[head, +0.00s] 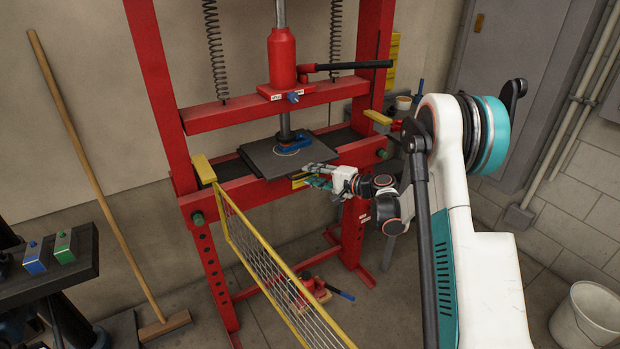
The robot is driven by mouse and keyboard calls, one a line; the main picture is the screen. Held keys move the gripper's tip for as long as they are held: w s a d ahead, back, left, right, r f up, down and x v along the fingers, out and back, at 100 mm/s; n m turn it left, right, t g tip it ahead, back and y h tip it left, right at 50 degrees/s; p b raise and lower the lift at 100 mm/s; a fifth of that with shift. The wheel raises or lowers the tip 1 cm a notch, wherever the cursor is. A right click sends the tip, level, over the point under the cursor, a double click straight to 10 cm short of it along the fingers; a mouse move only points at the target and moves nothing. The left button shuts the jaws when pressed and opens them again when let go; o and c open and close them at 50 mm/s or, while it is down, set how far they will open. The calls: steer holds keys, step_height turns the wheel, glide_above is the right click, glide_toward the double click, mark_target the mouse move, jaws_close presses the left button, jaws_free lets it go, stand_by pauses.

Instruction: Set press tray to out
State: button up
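The red press frame (152,80) stands against the wall. Its dark press tray (262,160) is a flat plate on the press bed under the ram (284,122), and its front edge reaches past the red front beam. A blue part with a pale ring (292,147) lies on the tray below the ram. My gripper (310,175) is at the tray's front right edge, by a small yellow piece (299,182). I cannot tell whether it touches the tray. Its fingers are small and partly overlapped here, so their opening is unclear.
A yellow mesh guard (270,270) stands swung out at the front left of the press. A bench with blue and green boxes (64,248) is at left, beside a broom (95,190). A white bucket (588,318) stands at lower right. A red jack (305,290) is on the floor.

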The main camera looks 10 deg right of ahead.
steer(key=shift+x, duration=0.9)
jaws_close()
steer(key=shift+s, duration=0.1)
